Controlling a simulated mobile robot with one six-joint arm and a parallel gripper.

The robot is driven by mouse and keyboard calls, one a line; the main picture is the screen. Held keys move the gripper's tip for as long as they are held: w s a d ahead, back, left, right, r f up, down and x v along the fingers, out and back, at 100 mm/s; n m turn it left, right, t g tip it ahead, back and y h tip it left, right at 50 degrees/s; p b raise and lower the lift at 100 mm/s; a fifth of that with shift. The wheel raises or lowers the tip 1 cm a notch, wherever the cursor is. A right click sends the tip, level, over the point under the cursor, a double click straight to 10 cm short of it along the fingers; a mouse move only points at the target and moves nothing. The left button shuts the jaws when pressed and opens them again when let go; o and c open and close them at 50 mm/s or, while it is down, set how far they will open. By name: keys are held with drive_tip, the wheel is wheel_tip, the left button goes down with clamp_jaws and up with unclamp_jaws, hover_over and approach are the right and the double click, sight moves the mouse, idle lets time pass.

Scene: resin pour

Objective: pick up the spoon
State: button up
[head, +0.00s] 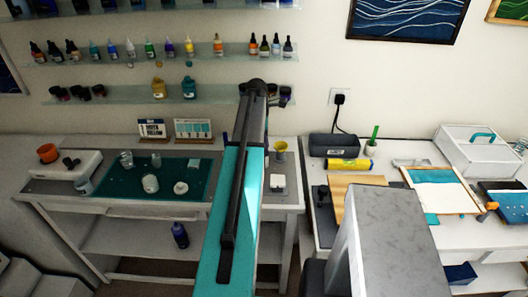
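I cannot pick out a spoon in the head view. My teal and black arm rises through the middle of the picture and hides part of the left table and the wall behind it. A large grey block at the lower right, which may be part of my own body, covers part of the right table. My gripper does not show, so I cannot see its fingers or whether it holds anything.
The left table's dark green mat (205,166) carries several cups. An orange cup (48,153) and yellow cup (280,147) stand nearby. The right table holds a dark box (334,146), yellow roll (349,165), wooden board (345,187) and white case (472,150). Bottles line wall shelves.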

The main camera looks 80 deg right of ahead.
drive_tip(key=shift+c, duration=0.3)
clamp_jaws()
drive_tip(key=shift+r, duration=0.2)
drive_tip(key=shift+r+b, duration=1.65)
drive_tip(key=shift+r, duration=3.2)
drive_tip(key=shift+s, duration=0.1)
